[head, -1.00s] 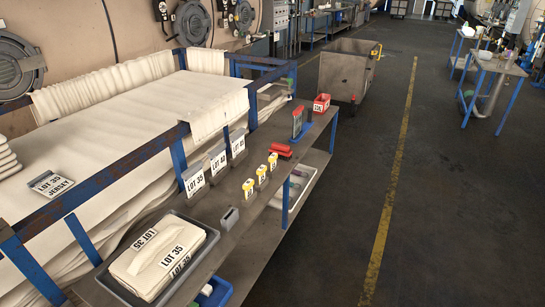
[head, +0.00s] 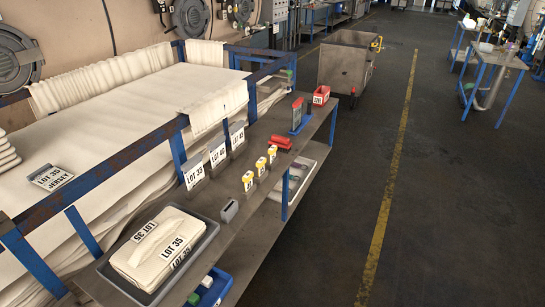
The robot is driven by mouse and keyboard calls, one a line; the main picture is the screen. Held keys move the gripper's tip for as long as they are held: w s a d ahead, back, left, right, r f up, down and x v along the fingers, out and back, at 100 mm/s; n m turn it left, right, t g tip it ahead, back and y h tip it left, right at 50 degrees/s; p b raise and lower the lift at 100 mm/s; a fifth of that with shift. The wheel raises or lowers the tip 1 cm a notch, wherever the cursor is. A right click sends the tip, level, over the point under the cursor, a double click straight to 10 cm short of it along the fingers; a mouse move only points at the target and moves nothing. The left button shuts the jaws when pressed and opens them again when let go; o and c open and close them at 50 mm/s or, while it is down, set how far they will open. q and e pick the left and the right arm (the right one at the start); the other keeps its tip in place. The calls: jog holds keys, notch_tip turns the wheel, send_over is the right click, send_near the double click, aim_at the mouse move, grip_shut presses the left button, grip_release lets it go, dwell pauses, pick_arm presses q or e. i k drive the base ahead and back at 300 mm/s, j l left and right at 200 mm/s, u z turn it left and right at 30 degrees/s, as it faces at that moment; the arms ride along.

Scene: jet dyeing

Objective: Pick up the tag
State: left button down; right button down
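Several tags are in the head view. A tag reading LOT 35 JERSEY (head: 51,177) lies on the white cloth in the blue-framed cart at the left. Three upright LOT tags stand along the back of the shelf: LOT 35 (head: 194,173), a middle one (head: 218,154) and a far one (head: 237,136). A folded cream cloth bundle (head: 158,246) with LOT 35 labels sits in a grey tray (head: 206,242) at the near end. I cannot tell which tag is meant. Neither gripper is in view.
On the shelf stand a small grey block (head: 229,211), three yellow-topped items (head: 260,166), a red object (head: 281,142) and a red bin (head: 321,95). A grey wheeled bin (head: 348,62) stands beyond. The floor to the right is clear around a yellow line (head: 385,205).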

aim_at(271, 151)
jog(key=u, duration=0.25)
jog(key=i+l+u, duration=0.25)
jog(key=u, duration=0.2)
jog(key=i+l+u, duration=0.2)
jog(key=l+u, duration=0.2)
jog(key=l, duration=0.15)
